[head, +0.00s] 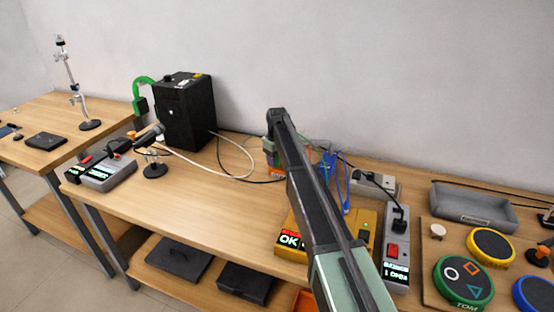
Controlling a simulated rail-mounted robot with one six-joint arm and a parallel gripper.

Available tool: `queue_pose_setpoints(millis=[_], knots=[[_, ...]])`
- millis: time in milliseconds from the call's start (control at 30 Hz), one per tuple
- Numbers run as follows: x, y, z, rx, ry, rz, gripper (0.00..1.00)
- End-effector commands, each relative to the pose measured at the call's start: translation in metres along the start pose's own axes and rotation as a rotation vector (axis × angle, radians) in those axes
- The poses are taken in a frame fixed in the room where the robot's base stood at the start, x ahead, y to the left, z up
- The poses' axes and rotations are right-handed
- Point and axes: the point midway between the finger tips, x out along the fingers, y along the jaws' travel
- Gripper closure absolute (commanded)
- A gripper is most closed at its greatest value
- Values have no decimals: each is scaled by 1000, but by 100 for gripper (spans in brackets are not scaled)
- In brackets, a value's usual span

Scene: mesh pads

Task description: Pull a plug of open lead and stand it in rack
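My arm reaches up across the middle of the head view and hides part of the bench behind it. I cannot make out my gripper's fingers. A yellow tester (366,232) with a lit "OK" display stands partly behind my arm. A grey unit (396,270) with a red switch and a lit display holds a black plug (400,224) on a black lead. A pale box (385,188) behind it also has a black plug in it. Blue leads or a blue holder (328,166) show right of my arm. I cannot tell which lead is open or which thing is the rack.
A black case (187,112) with a green hose stands at the back left. A microphone on a stand (154,168) and a grey display unit (108,173) are left. A grey tray (473,210) and coloured round pads (491,245) lie right. Bare bench (215,198) shows left of my arm.

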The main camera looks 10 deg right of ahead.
Motion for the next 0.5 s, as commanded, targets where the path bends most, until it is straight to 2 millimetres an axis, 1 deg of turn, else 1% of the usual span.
queue_pose_setpoints(millis=[167,267,367,467,500], knots=[[0,0,0,0,0,0,49],[-6,0,0,0,0,0,49],[-22,0,0,0,0,0,49],[-45,0,0,0,0,0,49],[-56,0,0,0,0,0,49]])
